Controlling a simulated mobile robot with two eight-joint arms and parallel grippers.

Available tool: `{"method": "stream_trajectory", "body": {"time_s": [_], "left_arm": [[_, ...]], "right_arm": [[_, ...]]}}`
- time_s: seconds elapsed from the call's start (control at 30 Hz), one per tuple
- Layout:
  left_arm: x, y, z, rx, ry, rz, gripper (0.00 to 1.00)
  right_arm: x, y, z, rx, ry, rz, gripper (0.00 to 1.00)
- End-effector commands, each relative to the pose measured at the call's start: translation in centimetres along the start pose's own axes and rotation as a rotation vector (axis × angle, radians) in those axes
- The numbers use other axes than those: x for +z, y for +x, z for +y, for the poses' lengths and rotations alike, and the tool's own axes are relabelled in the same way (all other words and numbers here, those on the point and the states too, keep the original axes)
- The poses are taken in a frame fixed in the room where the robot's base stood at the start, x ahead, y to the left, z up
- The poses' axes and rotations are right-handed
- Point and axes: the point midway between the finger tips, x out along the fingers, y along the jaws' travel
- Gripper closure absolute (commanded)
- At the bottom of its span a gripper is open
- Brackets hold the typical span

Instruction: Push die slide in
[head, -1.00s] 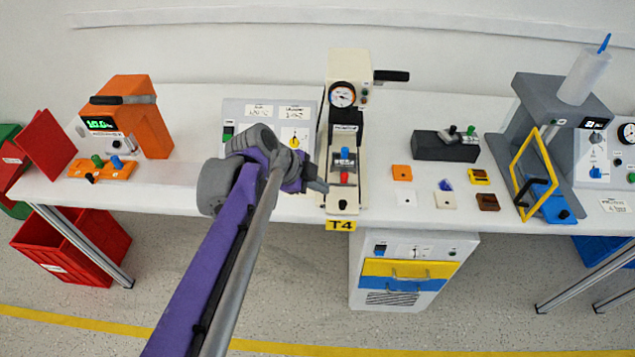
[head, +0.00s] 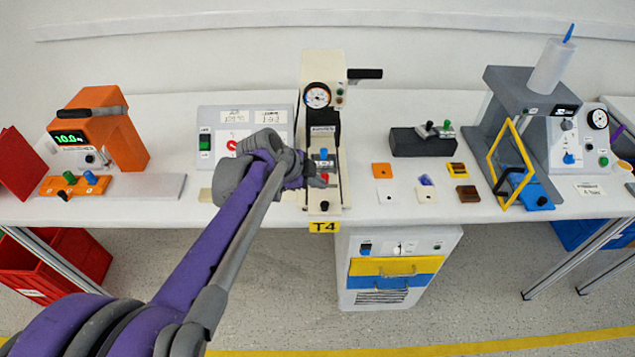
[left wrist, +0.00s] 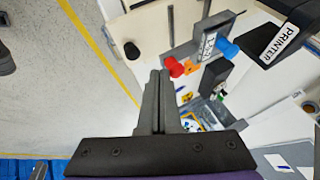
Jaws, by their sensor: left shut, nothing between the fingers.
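The cream press (head: 322,75) marked T4 stands on the table with a dial gauge and a black side lever. The grey die slide, which shows in the left wrist view (left wrist: 207,42), carries a blue knob (head: 323,153) (left wrist: 228,48) and a red knob (head: 324,177) (left wrist: 174,67). A black knob (head: 325,206) (left wrist: 132,50) is at the front of the press base. My left gripper (head: 325,183) (left wrist: 158,73) is shut and empty. Its tips are at the front side of the slide, close to the red knob. I cannot tell whether they touch.
A switch panel (head: 240,120) stands left of the press, and an orange machine (head: 115,135) further left. Several small coloured blocks and a black holder (head: 422,142) lie to the right. A grey machine with a yellow frame (head: 495,160) stands far right. A cabinet (head: 398,235) is under the table.

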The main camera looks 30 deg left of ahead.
Motion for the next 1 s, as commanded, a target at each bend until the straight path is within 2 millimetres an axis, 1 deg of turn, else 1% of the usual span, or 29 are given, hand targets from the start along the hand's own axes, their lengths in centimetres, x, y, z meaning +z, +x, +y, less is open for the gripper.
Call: {"method": "stream_trajectory", "body": {"time_s": [0.07,0.2,0.3,0.37,0.77,1.0], "left_arm": [[0.1,0.2,-0.7,0.0,0.0,0.0,1.0],[0.6,0.9,-2.6,-0.001,-0.001,0.0,1.0],[0.9,1.3,-3.6,0.0,-0.001,0.0,1.0],[1.0,1.5,-3.9,0.0,0.0,0.0,1.0],[1.0,1.6,-3.9,0.0,0.0,0.0,1.0],[0.1,1.8,-3.5,0.0,0.002,0.001,1.0]], "right_arm": [[-0.1,-0.1,0.0,0.0,0.0,0.0,0.44],[-0.2,-0.3,0.0,0.0,0.0,0.001,0.44],[-0.3,-0.5,0.0,0.0,0.0,0.002,0.44],[-0.3,-0.5,0.0,0.0,0.0,0.002,0.44],[-0.3,-0.5,0.0,0.0,0.0,0.002,0.44],[-0.5,-0.7,0.0,0.0,0.0,0.003,0.44]]}}
